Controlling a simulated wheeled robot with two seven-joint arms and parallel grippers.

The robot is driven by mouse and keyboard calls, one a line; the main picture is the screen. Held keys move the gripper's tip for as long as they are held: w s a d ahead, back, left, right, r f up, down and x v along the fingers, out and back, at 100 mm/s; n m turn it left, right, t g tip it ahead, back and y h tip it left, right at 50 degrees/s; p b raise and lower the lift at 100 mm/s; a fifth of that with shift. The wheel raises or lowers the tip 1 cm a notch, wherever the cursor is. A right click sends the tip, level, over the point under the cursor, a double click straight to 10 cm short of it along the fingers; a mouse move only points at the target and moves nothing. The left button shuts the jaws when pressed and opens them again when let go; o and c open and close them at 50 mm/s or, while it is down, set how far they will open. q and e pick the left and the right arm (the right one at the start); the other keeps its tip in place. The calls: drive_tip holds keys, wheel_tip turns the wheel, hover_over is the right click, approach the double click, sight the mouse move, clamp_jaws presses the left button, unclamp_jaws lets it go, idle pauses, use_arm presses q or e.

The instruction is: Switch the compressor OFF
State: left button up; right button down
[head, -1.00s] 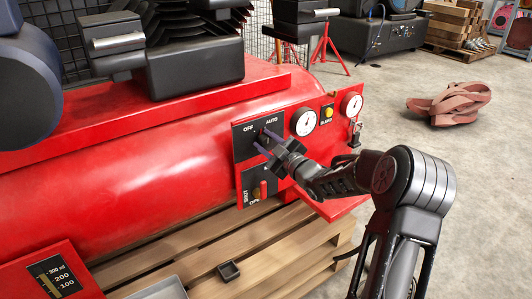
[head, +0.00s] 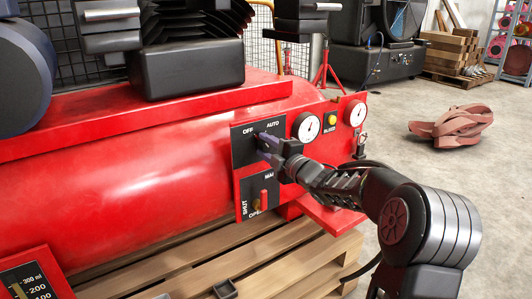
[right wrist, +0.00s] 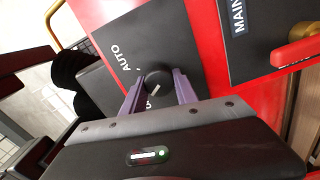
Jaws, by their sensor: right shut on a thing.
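The red compressor (head: 120,185) fills the left and middle of the head view. Its black switch panel (head: 240,155) carries the words OFF on the left and AUTO on the right. The round black switch knob (right wrist: 158,80) with a short white mark shows in the right wrist view; in the head view it is hidden by the gripper. My right gripper (head: 264,140) is at the panel, its purple fingers (right wrist: 157,92) on either side of the knob and shut on it. I cannot tell which label the mark points at. My left gripper is not in view.
Below the switch is the MAIN valve panel with a red lever (head: 264,198). Two white gauges (head: 307,127) and a yellow BLEED button (head: 332,120) sit just right of the switch. A wooden pallet (head: 210,265) lies underneath.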

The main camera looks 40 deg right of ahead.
drive_tip(key=shift+f, duration=0.1)
idle(0.3)
drive_tip(key=c, duration=0.9)
unclamp_jaws()
drive_tip(key=shift+c, duration=0.2)
drive_tip(key=shift+s, duration=0.1)
drive_tip(key=s+p, duration=0.1)
drive_tip(key=s, duration=0.6)
drive_tip(key=shift+s+p, duration=0.35)
drive_tip(key=shift+p, duration=0.05)
drive_tip(key=shift+a, duration=0.1)
